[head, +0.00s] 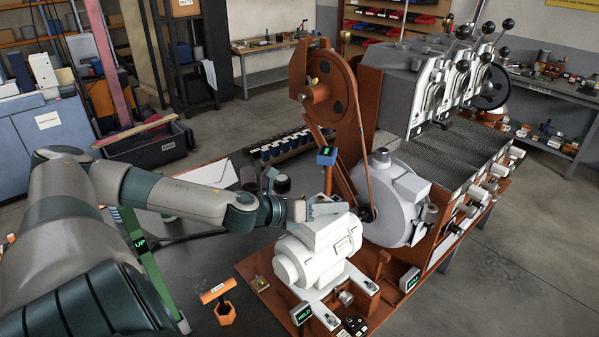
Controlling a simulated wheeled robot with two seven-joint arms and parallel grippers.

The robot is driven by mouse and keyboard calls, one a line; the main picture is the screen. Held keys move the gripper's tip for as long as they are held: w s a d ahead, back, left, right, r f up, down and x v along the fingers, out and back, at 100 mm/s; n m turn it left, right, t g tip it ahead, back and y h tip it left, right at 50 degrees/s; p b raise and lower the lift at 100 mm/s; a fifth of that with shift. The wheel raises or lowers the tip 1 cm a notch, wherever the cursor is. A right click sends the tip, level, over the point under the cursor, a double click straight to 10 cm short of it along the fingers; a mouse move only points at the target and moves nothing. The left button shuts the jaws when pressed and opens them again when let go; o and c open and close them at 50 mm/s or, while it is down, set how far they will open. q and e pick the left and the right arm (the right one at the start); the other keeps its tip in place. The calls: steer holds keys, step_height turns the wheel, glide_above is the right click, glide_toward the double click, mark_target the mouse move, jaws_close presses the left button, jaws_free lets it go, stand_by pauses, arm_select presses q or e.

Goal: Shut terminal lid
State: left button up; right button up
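A white electric motor (303,262) sits on the front of the brown roaster base, with a boxy terminal housing (345,246) on its upper side. My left gripper (338,208) reaches in from the left and is right over the top of the motor, close to or touching it. The terminal lid cannot be told apart clearly from the housing and the pale gripper parts. The gripper hides part of the motor's top, and its fingers are too small to show whether they are open or shut. My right gripper is not in view.
A belt and large brown pulley (328,82) rise behind the motor, beside a grey blower housing (393,205). A small blue box (327,156) stands just above my gripper. An orange hex piece (225,312) lies at front left.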

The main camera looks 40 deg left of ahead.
mark_target(319, 221)
arm_select(q)
steer(key=shift+s+f, duration=0.25)
steer(key=shift+f, duration=0.25)
steer(key=shift+s+a+b, duration=0.25)
steer(key=shift+s+b, duration=0.05)
steer(key=shift+b, duration=0.05)
steer(key=shift+b+v, duration=0.5)
steer(key=shift+v, duration=0.55)
steer(key=shift+s+a+r, duration=0.2)
steer(key=shift+s+r, duration=0.3)
steer(key=shift+r, duration=0.1)
steer(key=shift+p+v, duration=0.45)
steer(key=shift+v, duration=0.35)
steer(key=b+v, duration=0.2)
steer(key=v, duration=0.9)
steer(key=shift+s+r, duration=0.2)
steer(key=shift+r, duration=0.15)
steer(key=shift+d, duration=0.1)
